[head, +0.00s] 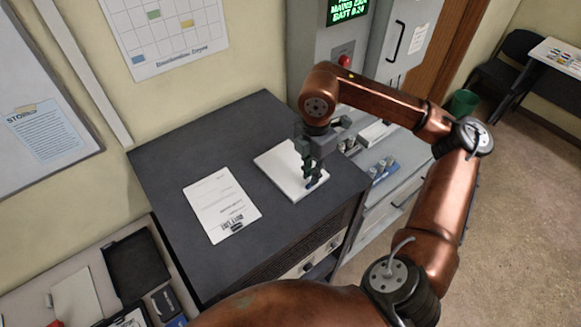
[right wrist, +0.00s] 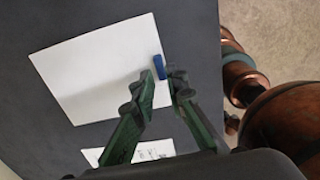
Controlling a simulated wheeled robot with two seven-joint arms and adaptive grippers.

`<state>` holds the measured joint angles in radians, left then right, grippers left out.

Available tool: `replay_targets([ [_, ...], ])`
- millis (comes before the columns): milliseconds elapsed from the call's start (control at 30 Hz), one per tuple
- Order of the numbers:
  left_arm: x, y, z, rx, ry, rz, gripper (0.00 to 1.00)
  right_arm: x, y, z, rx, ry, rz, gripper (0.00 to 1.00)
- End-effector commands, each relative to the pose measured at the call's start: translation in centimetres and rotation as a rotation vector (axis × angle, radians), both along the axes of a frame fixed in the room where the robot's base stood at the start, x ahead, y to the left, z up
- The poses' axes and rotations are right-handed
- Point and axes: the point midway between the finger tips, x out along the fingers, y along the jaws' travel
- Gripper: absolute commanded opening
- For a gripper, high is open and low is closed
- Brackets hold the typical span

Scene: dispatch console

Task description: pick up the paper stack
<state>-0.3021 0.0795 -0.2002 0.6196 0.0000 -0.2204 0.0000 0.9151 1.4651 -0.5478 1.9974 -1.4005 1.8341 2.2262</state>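The white paper stack (head: 276,166) lies flat near the front right of a dark cabinet top. It also shows in the right wrist view (right wrist: 90,65), with a small blue item (right wrist: 174,71) at its right edge. My right gripper (head: 311,180) points down over the stack's right edge, beside the blue item. I cannot tell whether the tips touch the stack. My left gripper is not in view.
A printed sheet (head: 221,205) lies left of the stack on the dark cabinet top (head: 170,155). A grey console with a red button (head: 345,61) stands behind my right arm. A low shelf with a black tray (head: 140,262) is at lower left. A green bin (head: 463,103) stands beyond.

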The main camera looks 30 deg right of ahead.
Motion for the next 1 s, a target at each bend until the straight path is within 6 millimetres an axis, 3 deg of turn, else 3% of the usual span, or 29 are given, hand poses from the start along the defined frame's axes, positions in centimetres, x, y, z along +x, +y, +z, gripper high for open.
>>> replay_targets([
  [300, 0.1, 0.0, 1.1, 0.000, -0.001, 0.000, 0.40, -0.1, -0.2, -3.0, 0.001, 0.000, 0.001, 0.13],
  [500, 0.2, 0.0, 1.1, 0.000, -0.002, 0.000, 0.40, 0.0, -0.1, -3.1, 0.000, -0.001, 0.002, 0.12],
  [700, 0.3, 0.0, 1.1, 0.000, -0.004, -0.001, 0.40, 0.0, -0.1, -3.1, 0.000, 0.000, 0.001, 0.00],
  [1000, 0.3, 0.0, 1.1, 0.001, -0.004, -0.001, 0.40, 0.0, -0.1, -3.0, 0.000, 0.000, 0.001, 0.00],
])
